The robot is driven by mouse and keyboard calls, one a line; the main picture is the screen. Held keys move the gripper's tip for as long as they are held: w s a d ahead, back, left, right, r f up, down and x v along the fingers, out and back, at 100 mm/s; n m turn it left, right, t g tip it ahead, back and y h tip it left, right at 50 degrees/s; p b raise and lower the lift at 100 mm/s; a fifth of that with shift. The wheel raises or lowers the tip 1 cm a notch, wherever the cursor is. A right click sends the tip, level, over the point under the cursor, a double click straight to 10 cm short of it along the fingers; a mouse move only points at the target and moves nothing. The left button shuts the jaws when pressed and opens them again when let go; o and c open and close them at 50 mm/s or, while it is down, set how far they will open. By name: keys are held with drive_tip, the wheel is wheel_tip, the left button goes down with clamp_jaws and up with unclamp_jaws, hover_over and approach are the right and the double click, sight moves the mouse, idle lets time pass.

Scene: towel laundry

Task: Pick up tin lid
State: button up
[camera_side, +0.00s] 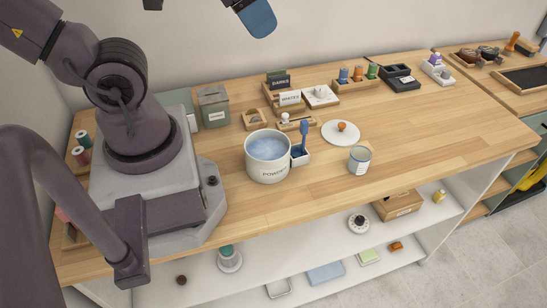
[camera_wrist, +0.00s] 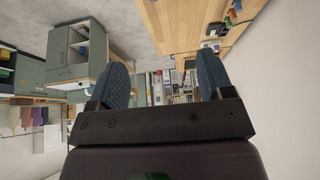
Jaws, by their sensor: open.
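The tin lid, a white round disc with an orange-brown knob (camera_side: 341,132), lies on the wooden worktop to the right of the tin. The white tin (camera_side: 268,172), lettered POWDER, stands uncovered with pale blue powder inside. My gripper shows in the wrist view (camera_wrist: 162,78) with its two blue fingers wide apart and nothing between them. In the side view one blue fingertip (camera_side: 258,20) shows at the top edge, high above the worktop and well away from the lid. The rest of the gripper is cut off there.
A blue-handled scoop or brush (camera_side: 304,140) stands in a white holder between tin and lid. A small cup (camera_side: 359,160) stands just right of and in front of the lid. Wooden racks with labelled cards (camera_side: 290,98) sit behind.

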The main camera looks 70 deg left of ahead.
drive_tip(key=c, duration=0.4)
drive_tip(key=n+g, duration=0.6)
drive_tip(key=n, duration=1.2)
approach(342, 123)
drive_tip(key=f, duration=0.9)
drive_tip(key=shift+s+d+f, duration=0.1)
drive_tip(key=shift+s+f, duration=0.1)
drive_tip(key=shift+f, duration=0.05)
